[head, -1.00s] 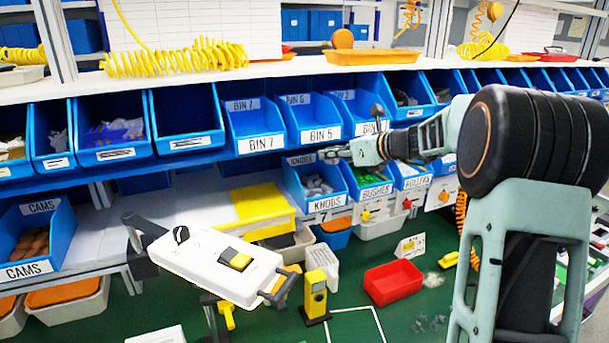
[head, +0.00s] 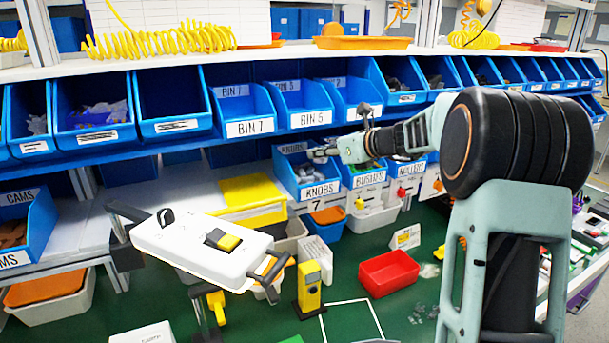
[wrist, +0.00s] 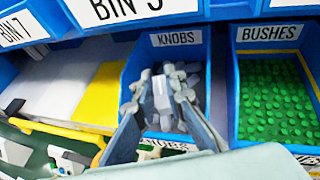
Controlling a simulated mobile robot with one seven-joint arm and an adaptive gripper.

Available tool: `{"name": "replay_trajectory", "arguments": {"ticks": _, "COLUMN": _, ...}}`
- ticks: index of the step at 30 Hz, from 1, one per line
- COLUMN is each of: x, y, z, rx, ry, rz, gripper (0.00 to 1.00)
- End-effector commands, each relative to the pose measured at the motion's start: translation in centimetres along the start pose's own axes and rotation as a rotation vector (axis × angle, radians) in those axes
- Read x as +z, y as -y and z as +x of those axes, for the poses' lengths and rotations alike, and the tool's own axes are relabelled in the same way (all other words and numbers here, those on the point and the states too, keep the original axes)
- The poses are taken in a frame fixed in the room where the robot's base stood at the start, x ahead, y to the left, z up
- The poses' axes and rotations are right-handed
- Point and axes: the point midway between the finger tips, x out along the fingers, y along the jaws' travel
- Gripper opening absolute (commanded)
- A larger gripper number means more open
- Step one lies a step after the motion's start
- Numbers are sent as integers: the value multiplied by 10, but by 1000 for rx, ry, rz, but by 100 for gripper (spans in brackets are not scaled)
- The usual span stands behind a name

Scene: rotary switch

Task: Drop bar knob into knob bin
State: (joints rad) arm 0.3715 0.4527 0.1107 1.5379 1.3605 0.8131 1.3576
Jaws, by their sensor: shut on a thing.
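My gripper (head: 318,153) is over the blue bin labelled KNOBS (head: 320,189), near its opening. In the wrist view, my gripper (wrist: 160,82) points into the knob bin (wrist: 207,70). Its fingers are shut on a pale grey bar knob (wrist: 161,92), which shows between the fingertips. Several grey knobs lie in the bin below and behind it, so the held knob's lower end is hard to tell apart from them. A white switch box (head: 195,243) with a black knob and a yellow-and-black switch stands to the left.
The BUSHES bin (wrist: 270,95), holding green pieces, adjoins the knob bin on the right. The upper row, with Bin 5 (head: 309,119) and Bin 7 (head: 250,127), hangs above and close to my gripper. A red tray (head: 389,274) lies on the green bench below.

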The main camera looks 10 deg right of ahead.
Motion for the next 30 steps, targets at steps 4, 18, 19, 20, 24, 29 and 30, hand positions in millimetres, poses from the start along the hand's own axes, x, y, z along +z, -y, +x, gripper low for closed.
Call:
{"name": "replay_trajectory", "arguments": {"ticks": 4, "x": 1, "y": 0, "z": 0, "rx": 0, "ry": 0, "rz": 0, "gripper": 0}}
{"name": "replay_trajectory", "arguments": {"ticks": 18, "x": 0, "y": 0, "z": -1, "rx": 0, "ry": 0, "rz": 0, "gripper": 31}}
{"name": "replay_trajectory", "arguments": {"ticks": 19, "x": 1, "y": 0, "z": -2, "rx": 0, "ry": 0, "rz": 0, "gripper": 31}}
{"name": "replay_trajectory", "arguments": {"ticks": 20, "x": 1, "y": 0, "z": -3, "rx": -1, "ry": 0, "rz": 0, "gripper": 31}}
{"name": "replay_trajectory", "arguments": {"ticks": 24, "x": 1, "y": 1, "z": -21, "rx": -3, "ry": 0, "rz": -1, "gripper": 31}}
{"name": "replay_trajectory", "arguments": {"ticks": 29, "x": 1, "y": 1, "z": -55, "rx": -3, "ry": 0, "rz": -1, "gripper": 31}}
{"name": "replay_trajectory", "arguments": {"ticks": 30, "x": 1, "y": 1, "z": -64, "rx": -4, "ry": 0, "rz": -1, "gripper": 31}}
